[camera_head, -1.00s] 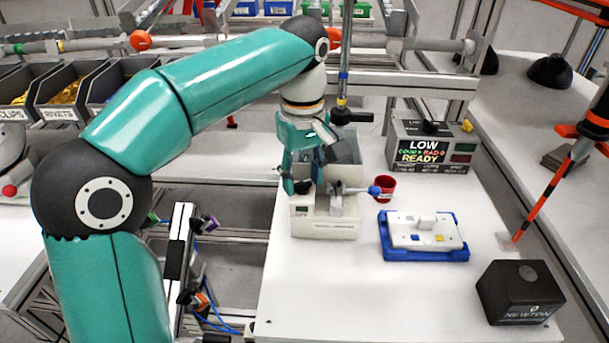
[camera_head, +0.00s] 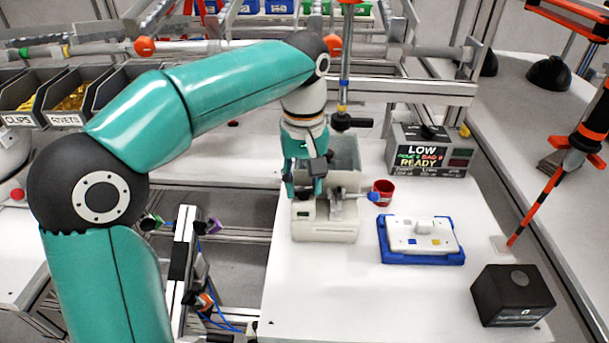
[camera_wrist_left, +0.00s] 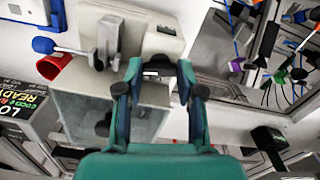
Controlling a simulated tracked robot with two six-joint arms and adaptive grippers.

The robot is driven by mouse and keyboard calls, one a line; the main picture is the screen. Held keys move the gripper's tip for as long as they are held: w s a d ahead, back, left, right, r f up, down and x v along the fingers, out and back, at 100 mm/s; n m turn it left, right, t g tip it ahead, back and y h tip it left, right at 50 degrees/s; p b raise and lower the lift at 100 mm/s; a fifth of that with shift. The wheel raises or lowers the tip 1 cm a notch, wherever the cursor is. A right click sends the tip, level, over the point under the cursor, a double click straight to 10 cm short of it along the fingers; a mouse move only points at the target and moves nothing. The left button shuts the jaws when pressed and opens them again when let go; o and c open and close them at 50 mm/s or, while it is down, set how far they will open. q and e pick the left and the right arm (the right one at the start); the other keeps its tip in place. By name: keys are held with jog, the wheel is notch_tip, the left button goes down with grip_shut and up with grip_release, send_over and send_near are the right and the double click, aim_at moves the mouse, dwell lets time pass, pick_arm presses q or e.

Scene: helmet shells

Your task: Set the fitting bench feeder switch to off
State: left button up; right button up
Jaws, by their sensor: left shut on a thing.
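The feeder (camera_head: 325,226) is a beige box on the white bench, with a grey open hopper (camera_head: 345,155) behind it and a metal lever with a blue ball end (camera_head: 373,193) at its right. My left gripper (camera_head: 305,190) is down at the feeder's back left part. In the left wrist view the feeder (camera_wrist_left: 150,18) is at the top, and the two teal fingers (camera_wrist_left: 157,72) come down on a small part at its edge. They are shut on that part, which seems to be the switch; the fingers mostly hide it, so its position cannot be read. My right gripper is not in view.
A red cup (camera_head: 384,190) stands close right of the feeder. A blue tray with a white plate (camera_head: 422,236), a black box (camera_head: 512,295) and a display box reading LOW and READY (camera_head: 430,152) are farther right. The bench front is clear.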

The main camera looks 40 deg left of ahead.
aim_at(305, 187)
pick_arm(q)
jog(key=shift+w+r+m+p, duration=0.1)
jog(key=shift+m+p, duration=0.5)
jog(key=shift+m, duration=0.6)
jog(key=o, duration=0.9)
jog(key=shift+c, duration=0.2)
notch_tip(305, 187, up, 12)
